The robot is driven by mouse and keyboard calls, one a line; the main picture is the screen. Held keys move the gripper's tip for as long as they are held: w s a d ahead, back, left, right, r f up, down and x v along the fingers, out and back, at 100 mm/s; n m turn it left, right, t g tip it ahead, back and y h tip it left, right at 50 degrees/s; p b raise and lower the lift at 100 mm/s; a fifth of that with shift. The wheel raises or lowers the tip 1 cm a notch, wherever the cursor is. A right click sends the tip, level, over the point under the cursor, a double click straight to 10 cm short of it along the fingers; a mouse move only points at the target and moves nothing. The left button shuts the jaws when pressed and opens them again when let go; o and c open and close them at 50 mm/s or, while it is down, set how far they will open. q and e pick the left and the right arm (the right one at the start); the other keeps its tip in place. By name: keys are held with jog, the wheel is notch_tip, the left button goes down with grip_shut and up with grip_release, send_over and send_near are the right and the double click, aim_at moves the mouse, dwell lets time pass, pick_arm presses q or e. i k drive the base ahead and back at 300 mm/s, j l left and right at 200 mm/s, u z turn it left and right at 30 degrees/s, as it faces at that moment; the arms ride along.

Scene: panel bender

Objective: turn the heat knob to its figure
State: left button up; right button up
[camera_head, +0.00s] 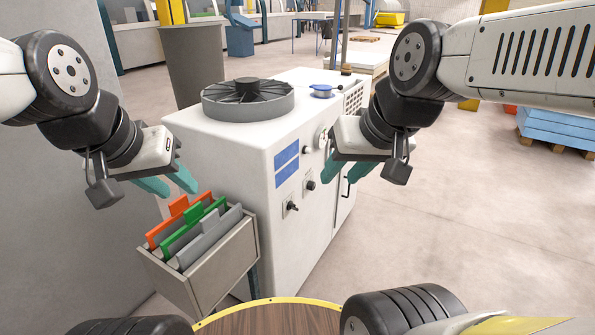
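A white cabinet (235,150) stands in the middle, with its control face towards the right front. Low on that face are two dark knobs on small plates, a nearer knob (291,206) and a farther knob (310,185). A small dark round part (307,150) and a pale dial (322,138) sit higher up. I cannot read which is the heat knob or any figures. My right gripper (339,184) has its teal fingers apart and empty, to the right of the farther knob in the picture. My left gripper (181,191) is open and empty above the file box.
A grey box (222,262) with orange, green and grey folders hangs at the cabinet's left front. A round fan (248,99) and a blue-capped part (322,90) are on the cabinet top. A wooden round top (265,318) is at the bottom.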

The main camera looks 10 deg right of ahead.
aim_at(311, 186)
jog(key=i+l, duration=0.1)
jog(key=i, duration=0.4)
jog(key=i+l+z, duration=0.15)
jog(key=i, duration=0.35)
